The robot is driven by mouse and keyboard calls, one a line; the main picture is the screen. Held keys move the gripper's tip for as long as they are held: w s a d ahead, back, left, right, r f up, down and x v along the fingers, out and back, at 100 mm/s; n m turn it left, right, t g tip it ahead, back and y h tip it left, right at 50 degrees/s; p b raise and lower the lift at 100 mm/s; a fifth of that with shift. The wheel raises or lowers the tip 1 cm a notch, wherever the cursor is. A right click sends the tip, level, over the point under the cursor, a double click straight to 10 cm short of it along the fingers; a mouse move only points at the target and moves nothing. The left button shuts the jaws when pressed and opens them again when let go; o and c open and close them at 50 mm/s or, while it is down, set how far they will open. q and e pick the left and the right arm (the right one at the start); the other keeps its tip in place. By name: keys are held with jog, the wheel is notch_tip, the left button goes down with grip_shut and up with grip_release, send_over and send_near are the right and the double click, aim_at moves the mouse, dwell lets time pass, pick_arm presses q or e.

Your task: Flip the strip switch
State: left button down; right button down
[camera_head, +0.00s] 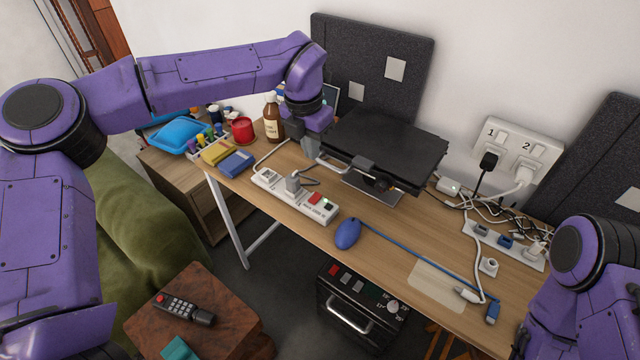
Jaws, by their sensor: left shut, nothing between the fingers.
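A white power strip (305,207) lies along the front edge of the wooden desk. A grey plug (293,184) is in it, and a red switch (315,198) sits near its right end beside a small dark part with a green spot. Which way the switch is tipped is too small to tell. My left gripper (378,180) is over the desk, behind and right of this strip, in front of the dark flat panel. It is shut and empty, apart from the strip. My right arm shows at the lower right; its gripper is out of view.
A dark flat panel (385,145) stands low at the back. A second strip (512,251) with plugs and tangled cables lies at right, below a wall socket plate (515,150). A blue mouse (348,233) lies near the front edge. Bottle (272,118) and pads (237,163) are left.

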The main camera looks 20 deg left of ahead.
aim_at(318, 195)
pick_arm(q)
jog(key=f, duration=0.4)
jog(key=w+f+p, duration=0.1)
jog(key=f, duration=0.9)
jog(key=shift+w+d+p, duration=0.25)
jog(key=shift+d+p, duration=0.05)
jog(key=shift+d, duration=0.1)
pick_arm(e)
jog(key=shift+s+d+r, duration=0.1)
jog(key=shift+s+r, duration=0.2)
jog(key=shift+r, duration=0.6)
